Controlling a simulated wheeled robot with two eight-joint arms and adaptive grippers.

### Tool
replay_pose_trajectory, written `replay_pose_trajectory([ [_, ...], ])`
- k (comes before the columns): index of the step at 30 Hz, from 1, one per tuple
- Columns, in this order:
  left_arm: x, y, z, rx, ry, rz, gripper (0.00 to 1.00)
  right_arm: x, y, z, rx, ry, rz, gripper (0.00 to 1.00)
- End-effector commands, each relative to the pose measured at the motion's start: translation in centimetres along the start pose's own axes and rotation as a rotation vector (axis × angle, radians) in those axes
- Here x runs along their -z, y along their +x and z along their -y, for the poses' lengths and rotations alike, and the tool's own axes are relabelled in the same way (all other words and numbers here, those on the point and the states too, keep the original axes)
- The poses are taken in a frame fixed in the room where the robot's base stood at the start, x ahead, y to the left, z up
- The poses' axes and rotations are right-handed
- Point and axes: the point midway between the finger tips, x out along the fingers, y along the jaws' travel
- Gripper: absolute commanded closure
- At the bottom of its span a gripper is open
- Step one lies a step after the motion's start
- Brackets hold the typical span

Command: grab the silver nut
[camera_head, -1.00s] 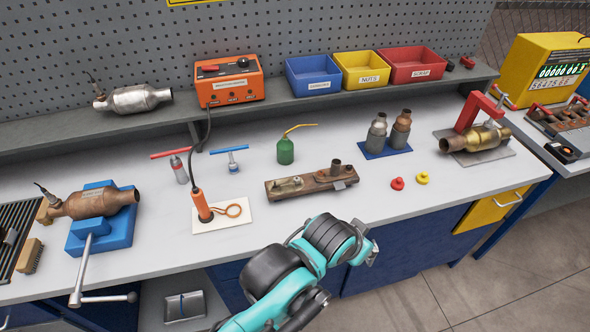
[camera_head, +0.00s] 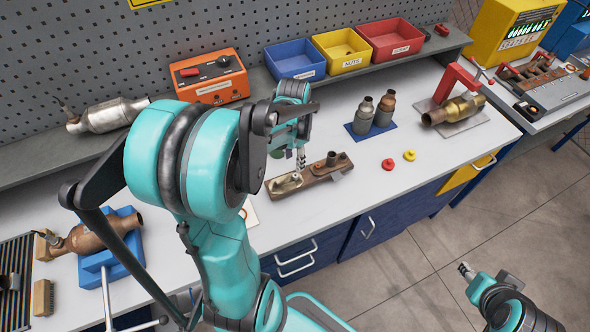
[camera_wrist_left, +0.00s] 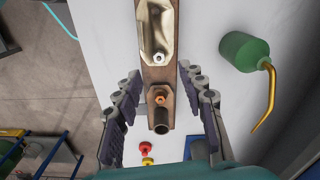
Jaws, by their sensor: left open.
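The silver nut (camera_wrist_left: 158,58) sits on the brown rusty manifold bar, beside a pale metal plate, in the left wrist view. A copper-coloured nut (camera_wrist_left: 160,98) sits on the same bar, nearer the short pipe stub. My left gripper (camera_wrist_left: 160,75) is open and empty above the bar, with one finger on each side of it. In the head view the left gripper (camera_head: 301,157) points down over the manifold bar (camera_head: 318,172); the silver nut is too small to make out there. Part of my right arm's end (camera_head: 466,270) shows at lower right, its jaws unclear.
A green oil can (camera_wrist_left: 245,50) stands close beside the bar. Red (camera_head: 388,164) and yellow (camera_head: 409,155) knobs lie right of it. Blue, yellow (camera_head: 343,67) and red bins stand on the shelf behind.

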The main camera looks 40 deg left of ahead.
Motion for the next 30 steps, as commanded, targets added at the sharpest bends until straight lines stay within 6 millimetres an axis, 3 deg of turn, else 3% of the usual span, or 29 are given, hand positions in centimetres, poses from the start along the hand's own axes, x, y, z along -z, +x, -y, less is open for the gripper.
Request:
replay_pose_trajectory([
  [18,0.8,7.5,0.1,-0.012,0.01,0.013,0.59,-1.1,1.5,0.0,0.0,0.0,0.0,0.6],
  [28,0.7,8.1,0.0,-0.012,0.01,0.013,0.59,-1.1,1.5,0.0,0.0,0.0,0.0,0.6],
  [30,0.7,8.1,0.0,-0.012,0.01,0.013,0.78,-1.1,1.5,0.0,0.0,0.0,0.0,0.6],
])
